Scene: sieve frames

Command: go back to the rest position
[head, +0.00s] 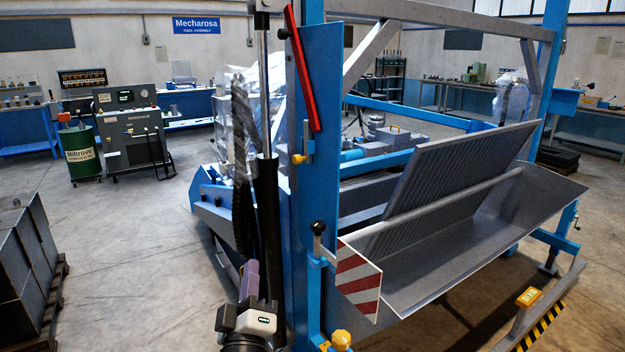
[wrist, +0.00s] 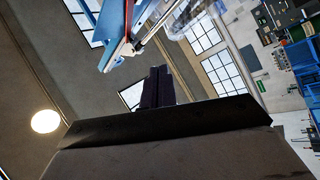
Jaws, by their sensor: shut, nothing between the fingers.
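My gripper (head: 251,268) is at the bottom centre of the head view, pointing up, left of the blue machine post. In the wrist view my gripper (wrist: 158,75) shows as two dark fingers side by side, closed together and empty. A ribbed sieve frame (head: 455,172) leans tilted in the grey metal trough (head: 555,192) of the blue machine, to the right of my gripper. My gripper is apart from both. The wrist view looks up at the ceiling, with windows and a round lamp.
The blue post (head: 325,100) stands close to the right of my arm. A red-and-white striped plate (head: 358,280) and a black-knobbed lever (head: 319,230) stick out beside it. Dark boxes (head: 25,250) stand on a pallet at left. The floor between is clear.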

